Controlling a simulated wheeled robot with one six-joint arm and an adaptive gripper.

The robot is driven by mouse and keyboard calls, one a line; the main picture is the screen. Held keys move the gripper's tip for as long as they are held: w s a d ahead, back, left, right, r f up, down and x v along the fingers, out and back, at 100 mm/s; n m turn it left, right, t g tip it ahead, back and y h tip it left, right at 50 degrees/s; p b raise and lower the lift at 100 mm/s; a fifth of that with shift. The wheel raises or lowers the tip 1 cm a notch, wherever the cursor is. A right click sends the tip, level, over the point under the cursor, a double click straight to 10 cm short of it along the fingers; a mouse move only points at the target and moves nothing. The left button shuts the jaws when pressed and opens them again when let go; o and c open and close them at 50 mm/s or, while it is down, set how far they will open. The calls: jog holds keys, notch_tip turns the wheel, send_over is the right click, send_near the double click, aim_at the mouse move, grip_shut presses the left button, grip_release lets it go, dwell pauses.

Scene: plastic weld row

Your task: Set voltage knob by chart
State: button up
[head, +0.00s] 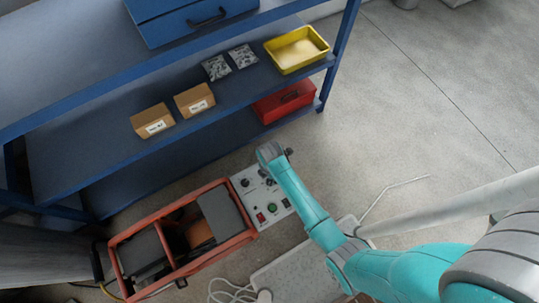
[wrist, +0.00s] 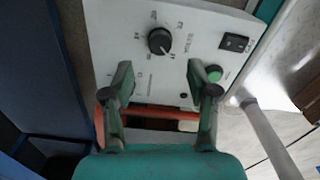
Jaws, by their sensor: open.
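In the wrist view a black round knob (wrist: 160,41) sits on a pale control panel (wrist: 112,22), with small printed marks around it. The print is too small to read, and I cannot tell the knob's setting for sure. My gripper (wrist: 160,70) is open and empty, with its two fingers apart on either side below the knob in the picture. In the head view the panel (head: 246,187) shows beside my arm, which covers part of it. I cannot make out a chart in either view.
The panel also bears a black rocker switch (wrist: 235,42) and a green button (wrist: 214,73). An orange-framed machine (head: 185,240) adjoins the panel. A blue shelf (head: 100,160) stands behind, with cartons (head: 194,100), a yellow tray (head: 324,46) and a red box (head: 284,101).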

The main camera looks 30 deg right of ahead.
aim_at(270, 181)
notch_tip(270, 181, down, 7)
jog(key=shift+r, duration=0.1)
dwell(0.3)
grip_shut()
